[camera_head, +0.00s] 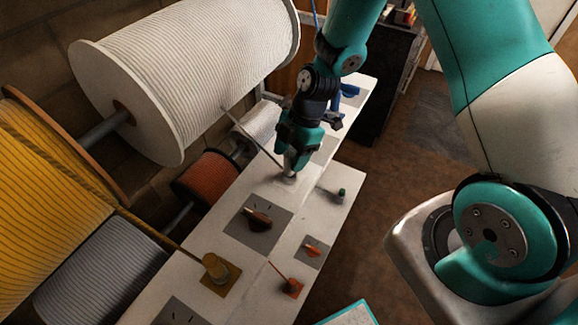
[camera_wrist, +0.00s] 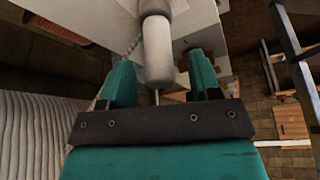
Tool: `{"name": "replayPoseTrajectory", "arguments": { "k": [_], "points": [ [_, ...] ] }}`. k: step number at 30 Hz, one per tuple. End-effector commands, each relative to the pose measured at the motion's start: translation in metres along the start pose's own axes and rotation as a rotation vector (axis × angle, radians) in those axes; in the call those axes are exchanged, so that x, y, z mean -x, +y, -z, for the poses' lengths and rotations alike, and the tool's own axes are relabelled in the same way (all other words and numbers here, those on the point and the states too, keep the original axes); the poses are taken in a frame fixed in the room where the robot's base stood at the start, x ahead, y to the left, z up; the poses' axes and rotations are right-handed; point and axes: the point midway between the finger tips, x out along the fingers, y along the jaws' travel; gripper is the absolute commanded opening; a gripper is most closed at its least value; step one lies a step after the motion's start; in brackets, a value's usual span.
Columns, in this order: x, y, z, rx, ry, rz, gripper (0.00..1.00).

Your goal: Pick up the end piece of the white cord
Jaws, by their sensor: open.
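The white cord (camera_head: 252,138) runs from the large white spool (camera_head: 200,65) down to its end piece (camera_head: 289,178), a pale cylinder at the white bench top. My gripper (camera_head: 291,160) is directly over the end piece, and its jaws partly hide it. In the wrist view the end piece (camera_wrist: 157,45) shows as a whitish, rounded cylinder. It lies between the two teal fingers of my open gripper (camera_wrist: 161,82), with a gap to each finger. A short stretch of twisted cord (camera_wrist: 131,42) shows left of it.
A green-tipped end piece (camera_head: 341,192) sits close by at the right. Yellow (camera_head: 50,210), grey (camera_head: 95,275) and orange-red (camera_head: 207,175) spools line the left.

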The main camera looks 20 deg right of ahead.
Motion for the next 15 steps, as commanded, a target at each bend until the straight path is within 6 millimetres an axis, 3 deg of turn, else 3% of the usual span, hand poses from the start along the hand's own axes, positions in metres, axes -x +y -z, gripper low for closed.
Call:
{"name": "replayPoseTrajectory", "arguments": {
  "k": [6, 14, 15],
  "points": [
    [-0.023, 0.000, 0.001, 0.000, 0.000, 0.002, 0.57],
    [-0.027, 0.001, 0.000, 0.000, 0.000, -0.001, 0.57],
    [-0.027, 0.001, 0.000, 0.000, 0.000, -0.001, 0.53]
  ]
}}
